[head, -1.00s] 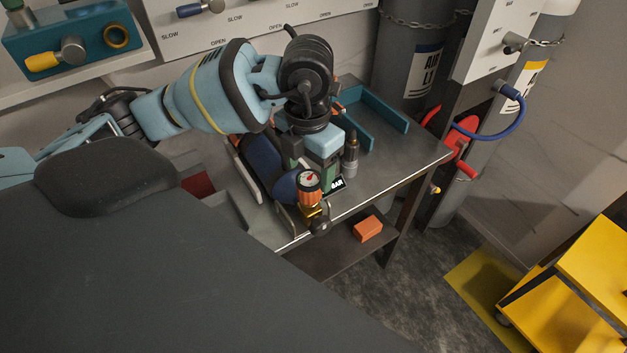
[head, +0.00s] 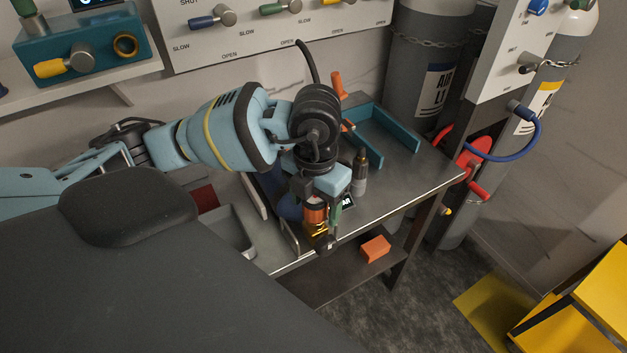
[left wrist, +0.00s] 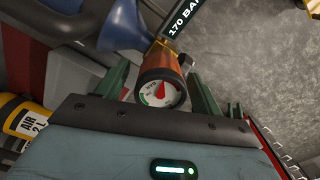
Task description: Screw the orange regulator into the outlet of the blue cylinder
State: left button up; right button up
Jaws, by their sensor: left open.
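The orange regulator (head: 315,214) stands at the brass outlet (head: 319,232) of the blue cylinder (head: 289,207), which lies on the bench, largely hidden by my left arm. I cannot tell whether its thread is engaged. My left gripper (head: 320,207) is open, pointing down around the regulator. In the left wrist view, the regulator (left wrist: 170,62), with its round white gauge (left wrist: 157,93), sits between the two green fingers, with visible gaps at both sides. The blue cylinder (left wrist: 124,28) tapers towards the outlet just beyond. My right gripper is not in view.
A black-and-grey upright tool (head: 360,172) stands close right of the gripper. A black "170 BAR" display (left wrist: 183,22) is beside the outlet. A teal tray (head: 392,133) lies at the bench's back right. An orange block (head: 375,248) rests on the lower shelf.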

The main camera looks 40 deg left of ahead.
pick_arm(q)
jog(key=n+p, duration=0.2)
jog(key=n, duration=0.1)
jog(key=n+p, duration=0.2)
jog(key=n, duration=0.2)
jog(key=r+n+p, duration=0.1)
jog(key=n, duration=0.2)
jog(key=shift+w+n+p, duration=0.1)
jog(key=shift+n+p, duration=0.2)
jog(key=shift+p, duration=0.1)
jog(key=shift+f+n, duration=0.2)
jog(key=shift+n, duration=0.4)
jog(key=shift+f+n, duration=0.25)
jog(key=shift+n, duration=0.35)
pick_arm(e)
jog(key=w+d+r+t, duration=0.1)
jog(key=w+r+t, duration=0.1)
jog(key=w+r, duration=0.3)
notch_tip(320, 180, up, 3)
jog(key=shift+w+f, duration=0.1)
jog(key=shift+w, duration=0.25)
pick_arm(q)
jog(key=shift+c, duration=0.5)
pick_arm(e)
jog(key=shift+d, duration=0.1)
